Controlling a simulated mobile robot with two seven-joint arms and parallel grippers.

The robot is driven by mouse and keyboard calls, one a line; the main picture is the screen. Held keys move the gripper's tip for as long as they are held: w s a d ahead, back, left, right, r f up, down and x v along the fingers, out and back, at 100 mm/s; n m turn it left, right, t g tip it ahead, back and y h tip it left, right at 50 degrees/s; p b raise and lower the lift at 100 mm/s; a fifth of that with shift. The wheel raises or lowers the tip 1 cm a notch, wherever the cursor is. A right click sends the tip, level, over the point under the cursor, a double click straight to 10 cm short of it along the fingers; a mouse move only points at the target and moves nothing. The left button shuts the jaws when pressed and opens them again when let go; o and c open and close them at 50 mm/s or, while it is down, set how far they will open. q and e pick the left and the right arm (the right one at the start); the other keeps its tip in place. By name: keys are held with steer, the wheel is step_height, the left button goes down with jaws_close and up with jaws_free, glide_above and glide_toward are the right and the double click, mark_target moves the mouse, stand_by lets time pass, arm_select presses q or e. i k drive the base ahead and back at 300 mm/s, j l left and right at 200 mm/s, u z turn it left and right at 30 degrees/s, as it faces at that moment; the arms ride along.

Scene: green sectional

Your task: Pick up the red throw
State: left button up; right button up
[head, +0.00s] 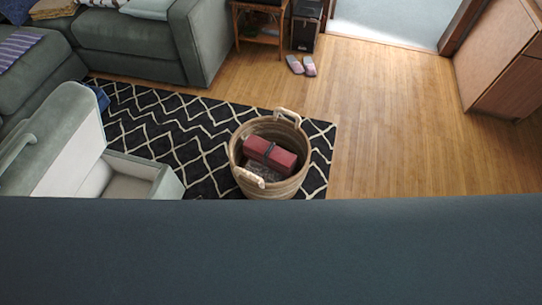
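A red folded bundle, which looks like the red throw (270,153), lies in a round wicker basket (236,148) with two pale handles. A dark band runs across the middle of the bundle. Under or beside it in the basket is a grey patterned item (262,171). The basket stands on the right part of a black and white patterned rug. Neither of my grippers shows in the head view.
A dark blue-grey surface (270,250) fills the bottom of the view and hides what lies below. An open storage ottoman (130,167) stands left of the basket. A green sectional (130,45) is behind. Slippers (301,66) lie on the clear wooden floor (390,120); a wooden cabinet (497,60) stands right.

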mark_target(266, 154)
steer(key=i+j, duration=0.25)
steer(key=j, duration=0.15)
steer(key=i+j, duration=0.25)
steer(key=j, duration=0.15)
steer(key=i+j, duration=0.25)
steer(key=j, duration=0.15)
steer(key=l+z, duration=0.1)
steer(key=z, duration=1.45)
steer(key=i, duration=0.4)
